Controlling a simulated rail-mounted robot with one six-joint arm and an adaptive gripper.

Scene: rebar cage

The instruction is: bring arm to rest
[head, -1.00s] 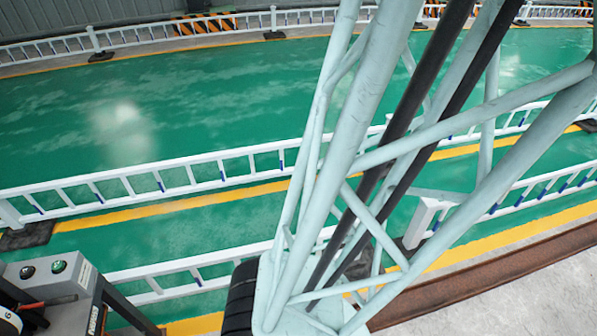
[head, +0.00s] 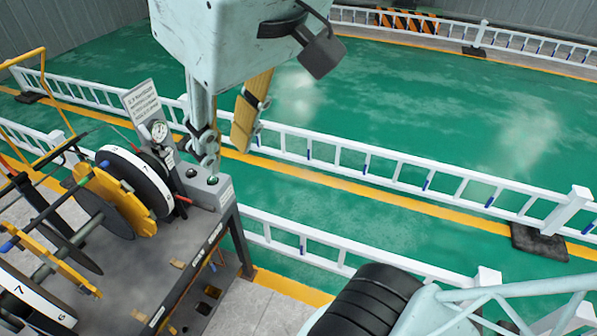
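A pale green housing, which looks like the end of my arm, hangs at the top of the head view with a dark block bracketed to its right side. Below it hang two jointed fingers of my gripper (head: 228,148), one grey and one with a yellow plate. The fingers stand apart with a gap between them and nothing visible held. They hang in front of the control box with a gauge, and I cannot tell the distance. More of my pale green lattice frame and a black ribbed part show at the lower right.
A dark workbench (head: 225,228) with numbered white discs (head: 135,183) and yellow toothed wheels (head: 112,200) stands at the left. A sign plate (head: 143,103) stands behind it. White railings (head: 385,165) cross the green floor (head: 440,120).

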